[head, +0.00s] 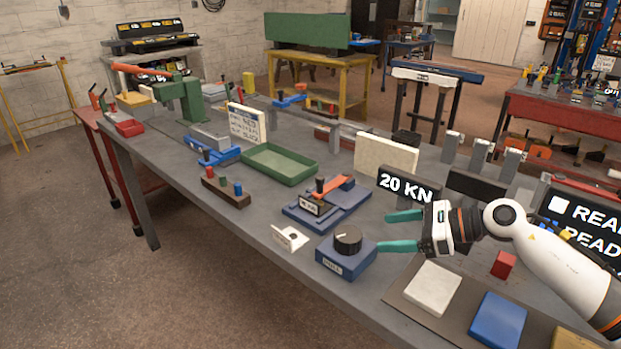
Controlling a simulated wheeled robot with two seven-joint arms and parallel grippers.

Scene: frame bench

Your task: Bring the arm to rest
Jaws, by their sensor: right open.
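My right gripper (402,231) comes in from the right on a white arm. Its two teal fingers are spread apart, with nothing between them. It hangs above the bench, just right of a blue box with a black knob (347,240). The lower finger is close to the knob; I cannot tell whether they touch. My left gripper does not show.
The grey bench (330,291) holds a blue fixture with an orange lever (328,203), a green tray (279,164) and a "20 KN" display (405,186). White (433,288) and blue (497,319) blocks lie on a mat at front right. A red block (503,264) stands behind them.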

